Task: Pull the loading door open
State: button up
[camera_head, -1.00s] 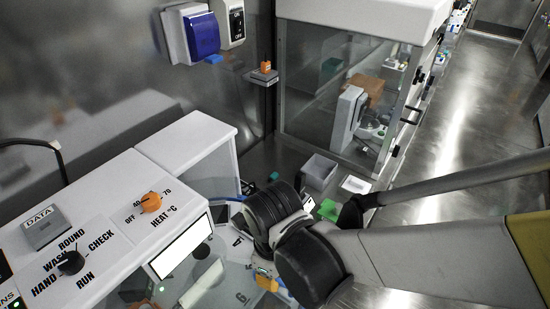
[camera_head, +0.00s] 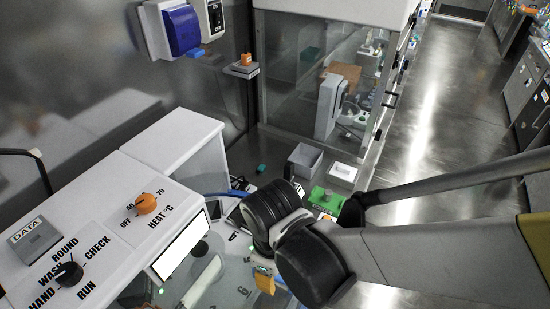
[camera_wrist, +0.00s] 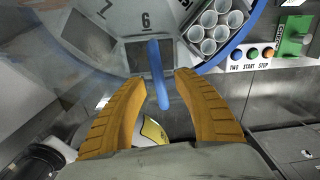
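In the wrist view, a blue bar-shaped handle (camera_wrist: 158,76) stands upright between the tips of my gripper (camera_wrist: 160,84). The orange ridged fingers are spread apart, with a gap on both sides of the handle. Behind it is a clear, round-edged cover with a blue rim (camera_wrist: 221,56), which seems to be the loading door; I cannot tell for certain. Through it I see a plate marked 6. In the head view, my gripper (camera_head: 265,282) is a small orange patch below my arm, and the handle cannot be made out there.
A green block (camera_wrist: 293,38) and a button panel (camera_wrist: 255,56) sit right of the rim. The white machine housing (camera_head: 110,225) with knobs lies left of my arm. A glass cabinet (camera_head: 330,75) stands behind. Clear floor (camera_head: 430,130) runs along the right.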

jog(key=shift+r, duration=0.1)
notch_tip(320, 180, up, 12)
jog(key=shift+s, duration=0.15)
dwell(0.5)
dwell(0.4)
